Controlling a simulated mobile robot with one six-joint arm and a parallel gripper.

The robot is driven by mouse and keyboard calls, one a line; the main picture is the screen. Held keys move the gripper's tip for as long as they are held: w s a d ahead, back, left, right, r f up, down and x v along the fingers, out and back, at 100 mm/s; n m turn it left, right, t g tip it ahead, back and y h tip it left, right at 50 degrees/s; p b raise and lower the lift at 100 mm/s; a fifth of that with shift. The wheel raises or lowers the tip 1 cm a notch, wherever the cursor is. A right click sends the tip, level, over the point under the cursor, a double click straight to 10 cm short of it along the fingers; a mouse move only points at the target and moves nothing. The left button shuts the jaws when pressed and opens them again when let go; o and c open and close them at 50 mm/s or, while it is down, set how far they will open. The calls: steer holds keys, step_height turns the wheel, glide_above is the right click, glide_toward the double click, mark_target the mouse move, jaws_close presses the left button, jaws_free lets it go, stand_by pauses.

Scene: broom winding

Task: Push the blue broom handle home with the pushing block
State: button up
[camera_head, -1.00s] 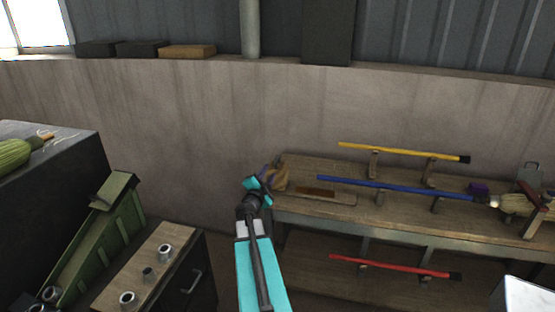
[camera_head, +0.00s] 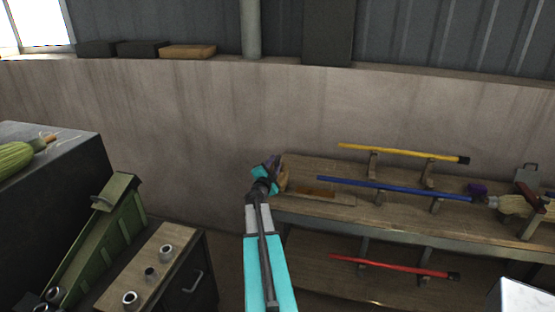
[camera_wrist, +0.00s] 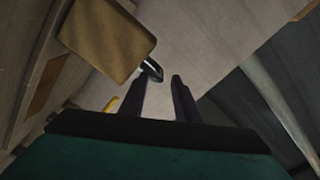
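The blue broom handle (camera_head: 395,187) lies along the bench on upright supports. Its right end points at the straw broom head (camera_head: 515,205); from here I cannot tell how far it is seated. A tan block (camera_head: 284,180), apparently the pushing block, is at the bench's left end, partly hidden by my gripper (camera_head: 268,168). In the wrist view the brown block (camera_wrist: 107,38) is left of and beyond my fingers (camera_wrist: 160,82). Its dark, shiny handle (camera_wrist: 152,70) is by the left fingertip. The fingers are apart, with pale background between them; I see nothing clamped.
A yellow handle (camera_head: 400,152) rests behind the blue one, and a red handle (camera_head: 390,266) on the lower shelf. A purple object (camera_head: 477,189) sits near the broom head. A green metal chute (camera_head: 105,235) and a wooden-topped cabinet (camera_head: 125,283) stand at left.

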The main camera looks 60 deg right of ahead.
mark_target(277, 159)
steer(key=shift+p+x, duration=0.5)
steer(key=shift+x, duration=1.85)
steer(key=shift+s, duration=0.1)
jaws_close()
